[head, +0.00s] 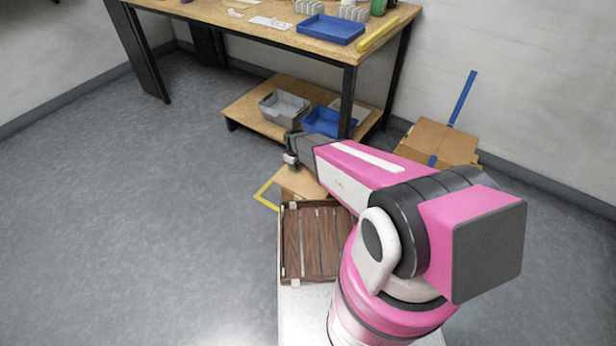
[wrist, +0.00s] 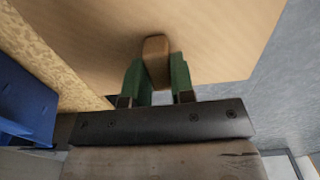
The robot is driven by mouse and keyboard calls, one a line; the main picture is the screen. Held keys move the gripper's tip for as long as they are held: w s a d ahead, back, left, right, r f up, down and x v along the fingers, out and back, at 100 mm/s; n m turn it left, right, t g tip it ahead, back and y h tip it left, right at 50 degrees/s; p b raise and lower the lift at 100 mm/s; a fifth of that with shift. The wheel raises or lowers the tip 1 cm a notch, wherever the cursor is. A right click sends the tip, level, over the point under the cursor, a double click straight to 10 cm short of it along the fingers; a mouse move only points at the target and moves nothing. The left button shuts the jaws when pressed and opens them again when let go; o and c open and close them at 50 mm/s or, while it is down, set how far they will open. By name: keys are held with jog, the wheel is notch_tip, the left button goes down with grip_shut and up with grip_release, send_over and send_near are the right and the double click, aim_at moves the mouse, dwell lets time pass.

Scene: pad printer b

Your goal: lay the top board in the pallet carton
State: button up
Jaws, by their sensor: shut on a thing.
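The top board (head: 300,183) looks like a flat light-wood panel below my gripper (head: 291,160) in the head view. In the wrist view the board (wrist: 220,45) fills much of the upper picture. The green fingers of my gripper (wrist: 156,80) are shut on the brown knob (wrist: 154,50) of the board. A brown cardboard carton (head: 440,142) with open flaps, probably the pallet carton, stands on the floor to the right, by the wall.
A slatted brown wooden crate (head: 313,243) sits close by on my deck. A workbench (head: 260,40) stands behind, its lower shelf (head: 255,110) holding a grey bin (head: 284,108) and a blue bin (head: 328,122). Yellow tape (head: 265,194) marks the floor. Floor at left is clear.

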jog(key=shift+r, duration=0.1)
jog(key=shift+r, duration=1.9)
